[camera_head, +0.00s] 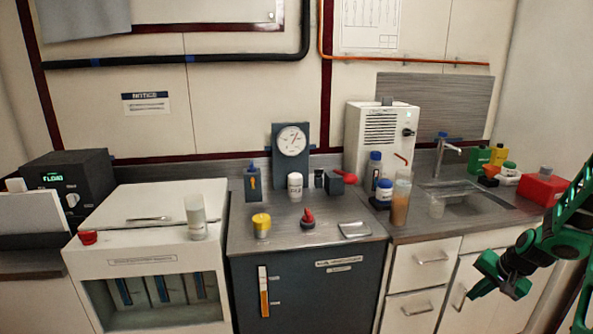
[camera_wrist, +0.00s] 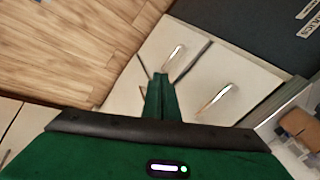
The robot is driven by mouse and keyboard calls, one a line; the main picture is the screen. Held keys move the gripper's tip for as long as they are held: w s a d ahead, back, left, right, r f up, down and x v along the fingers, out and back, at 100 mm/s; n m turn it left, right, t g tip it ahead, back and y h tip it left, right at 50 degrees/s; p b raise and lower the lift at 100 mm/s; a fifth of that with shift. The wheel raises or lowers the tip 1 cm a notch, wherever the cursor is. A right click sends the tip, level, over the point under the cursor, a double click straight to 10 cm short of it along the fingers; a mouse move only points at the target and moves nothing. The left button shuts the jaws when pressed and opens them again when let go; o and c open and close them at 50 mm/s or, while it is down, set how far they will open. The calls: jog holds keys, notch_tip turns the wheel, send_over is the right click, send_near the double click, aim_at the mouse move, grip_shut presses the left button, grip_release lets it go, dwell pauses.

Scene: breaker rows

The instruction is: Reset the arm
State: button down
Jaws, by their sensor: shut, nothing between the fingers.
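My green arm reaches in from the right edge in the head view. My gripper (camera_head: 500,276) is in front of the white cabinet doors under the sink, below the counter top. It holds nothing. In the wrist view my gripper (camera_wrist: 161,82) shows its green fingers together, pointing toward the white drawers (camera_wrist: 190,70) and the wood floor. In the head view the same drawers (camera_head: 425,258) are left of the gripper, with a visible gap between.
A sink (camera_head: 475,203) with a tap, a red box (camera_head: 541,188) and several bottles stand on the counter above. A dark cabinet (camera_head: 300,290) and a white unit (camera_head: 140,260) are farther left. Wood floor (camera_wrist: 70,40) is clear in the wrist view.

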jog(key=s+a+r+n+g, duration=0.1)
jog(key=s+a+r, duration=0.4)
jog(key=s, duration=0.5)
jog(key=s+a+r+n+g, duration=0.2)
jog(key=s+a+r, duration=0.3)
jog(key=s, duration=0.5)
jog(key=s+a+r+n+g, duration=0.1)
jog(key=s+a+r, duration=0.4)
jog(key=s+r, duration=0.3)
jog(key=s, duration=0.3)
jog(key=shift+r+g+h, duration=0.25)
jog(key=shift+g+h, duration=0.15)
